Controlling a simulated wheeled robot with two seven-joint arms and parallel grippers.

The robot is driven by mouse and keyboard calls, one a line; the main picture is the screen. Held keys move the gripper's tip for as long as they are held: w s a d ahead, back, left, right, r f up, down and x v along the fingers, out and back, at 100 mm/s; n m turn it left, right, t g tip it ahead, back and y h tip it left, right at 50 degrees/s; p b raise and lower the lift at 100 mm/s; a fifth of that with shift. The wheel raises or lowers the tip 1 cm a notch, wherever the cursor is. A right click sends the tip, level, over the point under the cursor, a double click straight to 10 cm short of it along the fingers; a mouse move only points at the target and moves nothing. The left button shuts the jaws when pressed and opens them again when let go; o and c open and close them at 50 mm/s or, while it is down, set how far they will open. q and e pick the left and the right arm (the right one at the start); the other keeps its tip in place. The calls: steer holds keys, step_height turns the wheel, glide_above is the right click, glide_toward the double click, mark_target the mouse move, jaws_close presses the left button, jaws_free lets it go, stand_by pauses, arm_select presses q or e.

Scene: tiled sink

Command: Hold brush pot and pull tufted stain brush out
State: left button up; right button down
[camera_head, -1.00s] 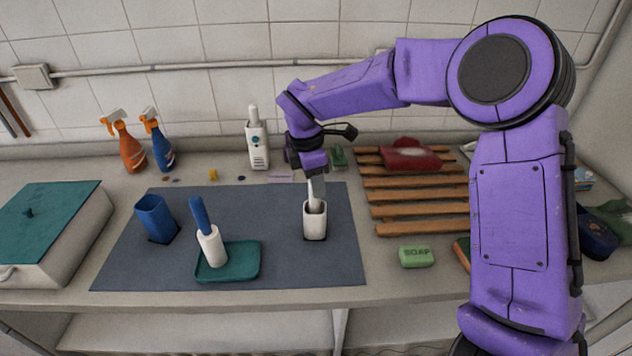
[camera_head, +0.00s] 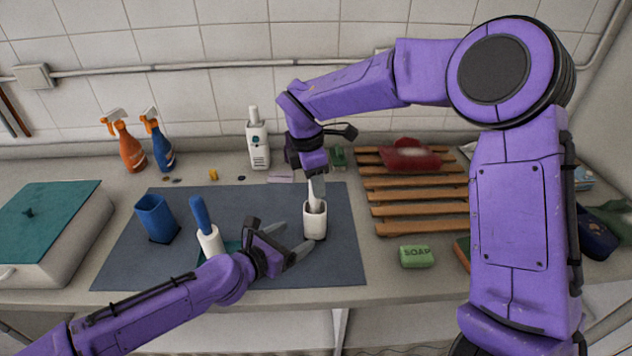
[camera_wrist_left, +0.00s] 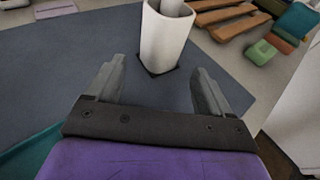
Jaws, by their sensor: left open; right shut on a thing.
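The white brush pot (camera_head: 315,223) stands upright on the dark mat (camera_head: 280,200). The pale handle of the brush (camera_head: 314,200) rises out of it; its lower end is hidden inside. My right gripper (camera_head: 317,183) is above the pot, shut on the upper part of the brush. My left gripper (camera_head: 300,238) is open, low over the mat just left of the pot. In the left wrist view the pot (camera_wrist_left: 165,45) stands just beyond the two spread fingertips (camera_wrist_left: 158,72), roughly centred between them and apart from them.
A blue cup (camera_head: 156,217) and a blue-handled white tool (camera_head: 208,235) stand on the left of the mat, the tool close behind my left arm. A slatted wooden rack (camera_head: 415,198) and green soap (camera_head: 416,257) are right of the pot. Spray bottles (camera_head: 128,150) stand behind.

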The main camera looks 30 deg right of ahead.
mark_target(307, 230)
arm_select(q)
steer(key=x, duration=0.8)
steer(key=shift+d, duration=0.1)
steer(key=c, duration=0.3)
steer(key=o, duration=0.6)
steer(key=shift+o, duration=0.2)
steer(key=c, duration=0.9)
steer(key=shift+s, duration=0.1)
